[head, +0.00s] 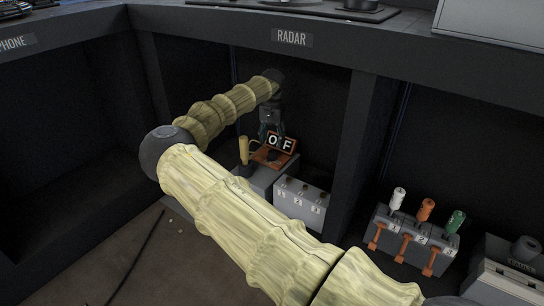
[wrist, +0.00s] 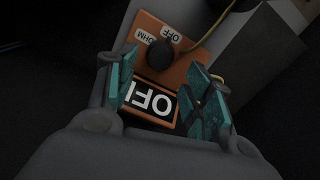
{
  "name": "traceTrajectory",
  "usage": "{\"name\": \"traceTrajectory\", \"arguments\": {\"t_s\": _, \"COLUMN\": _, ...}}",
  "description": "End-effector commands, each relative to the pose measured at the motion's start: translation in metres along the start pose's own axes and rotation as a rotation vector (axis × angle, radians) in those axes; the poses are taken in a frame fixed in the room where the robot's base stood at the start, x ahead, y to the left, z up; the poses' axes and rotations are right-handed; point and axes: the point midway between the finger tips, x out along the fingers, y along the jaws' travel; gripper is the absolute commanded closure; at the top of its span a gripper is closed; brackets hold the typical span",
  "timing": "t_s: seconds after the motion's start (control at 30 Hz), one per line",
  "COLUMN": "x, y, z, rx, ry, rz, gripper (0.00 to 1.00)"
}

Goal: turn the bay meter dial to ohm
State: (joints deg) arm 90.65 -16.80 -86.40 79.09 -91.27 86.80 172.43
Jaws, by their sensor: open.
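The bay meter is orange; in the wrist view its body (wrist: 190,66) lies below my gripper (wrist: 165,82). Its round black dial (wrist: 159,55) sits near labels "OHM" and "OFF". Its black display (wrist: 156,102) reads "OFF", upside down in this view. The teal fingers are open on either side of the meter's middle, with nothing held. The dial shows between and just beyond the fingertips; I see no clear contact. In the head view my gripper (head: 271,131) hangs over the meter's display (head: 281,143) in the RADAR bay, partly hiding the meter.
The meter rests on a grey block (head: 262,177). A yellow upright piece (head: 243,151) stands beside it, and a yellow lead (wrist: 240,30) runs off. A numbered grey box (head: 303,203) is to the right. Bay walls and the desk edge (head: 330,53) enclose the space.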

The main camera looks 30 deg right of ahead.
Motion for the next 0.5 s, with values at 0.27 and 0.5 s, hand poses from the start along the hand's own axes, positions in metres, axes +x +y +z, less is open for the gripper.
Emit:
{"name": "traceTrajectory", "arguments": {"t_s": 0.27, "x": 0.042, "y": 0.0, "z": 0.0, "rx": 0.0, "ry": 0.001, "rz": 0.0, "gripper": 0.49}}
{"name": "traceTrajectory", "arguments": {"t_s": 0.5, "x": 0.062, "y": 0.0, "z": 0.0, "rx": 0.0, "ry": 0.001, "rz": 0.0, "gripper": 0.49}}
